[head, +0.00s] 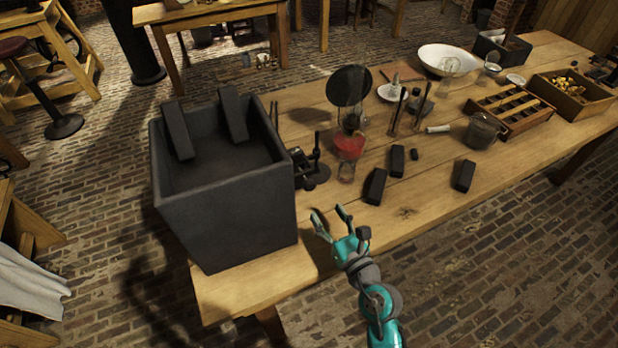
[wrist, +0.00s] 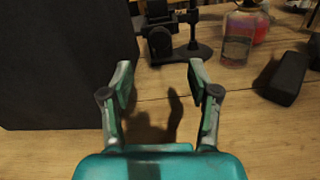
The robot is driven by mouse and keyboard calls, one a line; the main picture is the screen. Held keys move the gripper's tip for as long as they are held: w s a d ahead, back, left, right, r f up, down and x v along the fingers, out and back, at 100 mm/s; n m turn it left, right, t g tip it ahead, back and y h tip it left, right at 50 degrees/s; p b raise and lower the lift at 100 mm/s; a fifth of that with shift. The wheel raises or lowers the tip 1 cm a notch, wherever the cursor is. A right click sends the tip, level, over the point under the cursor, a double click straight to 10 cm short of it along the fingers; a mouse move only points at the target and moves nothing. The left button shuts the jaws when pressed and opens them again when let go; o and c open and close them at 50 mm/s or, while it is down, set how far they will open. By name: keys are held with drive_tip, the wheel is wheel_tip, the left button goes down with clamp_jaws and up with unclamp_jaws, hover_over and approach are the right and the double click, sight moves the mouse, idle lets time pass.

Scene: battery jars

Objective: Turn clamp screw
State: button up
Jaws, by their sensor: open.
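A black clamp device on a stand (head: 308,168) stands on the wooden table just right of the big dark box. In the wrist view the clamp stand (wrist: 178,38) shows ahead of my fingers, with a dark block-like part at its left and a round base. A clamp screw cannot be told apart clearly from the other dark parts. My gripper (head: 331,219) is open and empty near the table's front edge, short of the stand and apart from it. In the wrist view my two open fingers (wrist: 158,82) have bare table between them.
The large dark box (head: 225,215) stands close on the left, with two dark slabs inside. A jar with red liquid (head: 347,160) stands right of the clamp. Dark blocks (head: 375,186) lie further right.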

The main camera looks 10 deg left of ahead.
sight(311, 187)
drive_tip(key=shift+w+a+n, duration=0.2)
drive_tip(key=shift+w+n, duration=0.05)
drive_tip(key=shift+n, duration=0.05)
drive_tip(key=x, duration=1)
drive_tip(key=shift+w+a, duration=0.1)
clamp_jaws()
